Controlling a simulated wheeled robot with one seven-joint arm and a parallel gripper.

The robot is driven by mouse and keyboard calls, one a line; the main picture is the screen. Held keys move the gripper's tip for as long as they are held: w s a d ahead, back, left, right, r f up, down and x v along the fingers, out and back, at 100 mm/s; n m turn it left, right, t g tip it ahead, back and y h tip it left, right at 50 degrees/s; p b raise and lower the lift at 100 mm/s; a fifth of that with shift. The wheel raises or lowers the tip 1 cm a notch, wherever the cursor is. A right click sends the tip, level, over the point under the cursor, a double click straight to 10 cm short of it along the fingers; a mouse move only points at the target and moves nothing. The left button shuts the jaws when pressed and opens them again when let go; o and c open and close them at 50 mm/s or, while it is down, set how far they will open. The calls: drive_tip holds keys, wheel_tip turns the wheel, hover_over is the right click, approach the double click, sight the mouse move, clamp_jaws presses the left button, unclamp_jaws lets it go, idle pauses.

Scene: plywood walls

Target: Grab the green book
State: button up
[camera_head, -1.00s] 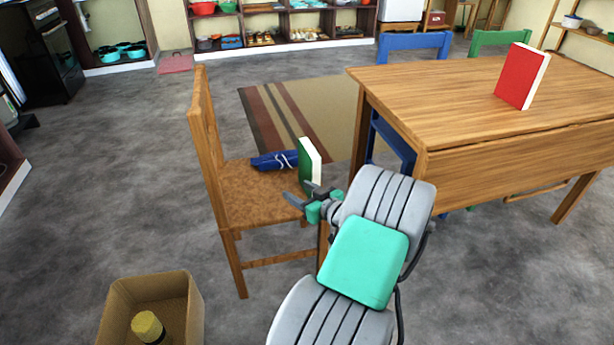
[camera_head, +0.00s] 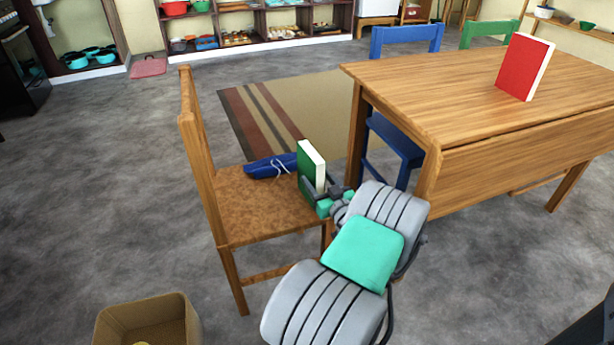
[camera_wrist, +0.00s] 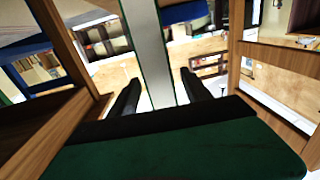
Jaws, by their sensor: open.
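The green book (camera_head: 308,172) stands upright on the wooden chair's seat (camera_head: 255,213), its white page edge facing right. My gripper (camera_head: 315,190) is open at the book's lower front edge in the head view, partly covering it. In the wrist view, the book (camera_wrist: 150,55) shows as a pale page edge with thin green sides, running down between the two dark fingers of my gripper (camera_wrist: 160,92). Visible gaps separate both fingers from the book there.
A blue folded item (camera_head: 270,167) with white string lies behind the book on the seat. The chair's backrest (camera_head: 197,150) rises at left. A wooden table (camera_head: 450,100) with a red book (camera_head: 524,68) stands right. A cardboard box (camera_head: 150,322) sits front left.

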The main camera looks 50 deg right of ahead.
drive_tip(key=b+x, duration=0.1)
drive_tip(key=x, duration=0.3)
drive_tip(key=shift+w+d, duration=0.1)
drive_tip(key=shift+w, duration=0.2)
clamp_jaws()
idle(0.5)
